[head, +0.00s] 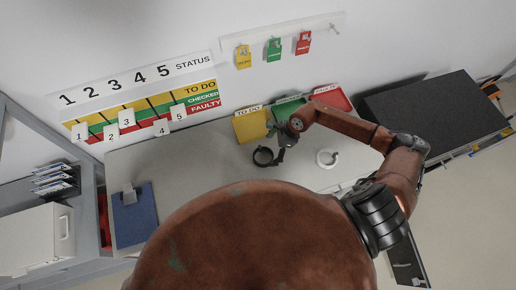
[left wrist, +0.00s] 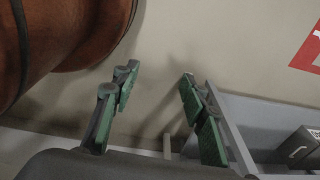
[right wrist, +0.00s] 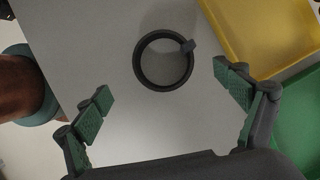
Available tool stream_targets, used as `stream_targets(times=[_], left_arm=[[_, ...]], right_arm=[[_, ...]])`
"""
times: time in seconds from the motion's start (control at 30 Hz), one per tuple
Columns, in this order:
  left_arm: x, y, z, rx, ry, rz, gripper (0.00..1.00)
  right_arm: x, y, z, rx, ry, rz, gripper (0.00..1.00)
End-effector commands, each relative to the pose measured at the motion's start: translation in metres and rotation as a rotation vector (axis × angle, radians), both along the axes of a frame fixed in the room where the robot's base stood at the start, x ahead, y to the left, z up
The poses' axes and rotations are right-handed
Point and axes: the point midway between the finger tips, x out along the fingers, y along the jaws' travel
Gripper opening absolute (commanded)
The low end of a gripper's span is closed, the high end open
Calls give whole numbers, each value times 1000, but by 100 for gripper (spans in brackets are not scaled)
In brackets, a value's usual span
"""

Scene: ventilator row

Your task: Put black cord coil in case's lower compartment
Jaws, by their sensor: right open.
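The black cord coil is a dark ring (head: 256,161) lying on the grey worktop in front of the yellow tray. In the right wrist view, the coil (right wrist: 141,72) lies beyond my open fingertips, with nothing held. My right gripper (head: 279,148) is just right of the coil in the head view; its open fingers show in the right wrist view (right wrist: 165,98). My left gripper (left wrist: 157,82) is open and empty over the floor area; it is hidden in the head view. I cannot identify the case or its lower compartment with certainty.
Yellow (head: 250,126), green and red trays line the back of the worktop (head: 205,165). A blue clipboard (head: 135,220) lies at left. A white box with a handle (head: 35,240) stands at far left.

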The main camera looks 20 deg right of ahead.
Motion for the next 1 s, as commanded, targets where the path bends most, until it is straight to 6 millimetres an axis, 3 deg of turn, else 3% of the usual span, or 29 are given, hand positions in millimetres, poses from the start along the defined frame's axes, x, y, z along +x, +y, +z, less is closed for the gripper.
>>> stream_targets(times=[0.17,0.47,0.7,0.93,1.0], left_arm=[[-9,0,3,0,11,2,40],[-42,2,13,4,52,10,40],[-25,2,18,2,30,6,40],[-9,1,19,1,10,2,40],[-10,1,19,1,11,2,40]], right_arm=[[4,10,-15,-2,4,10,90],[15,32,-43,1,3,20,90],[19,39,-68,-2,1,19,90],[18,39,-70,-3,1,17,90],[18,39,-70,-3,1,17,86]])
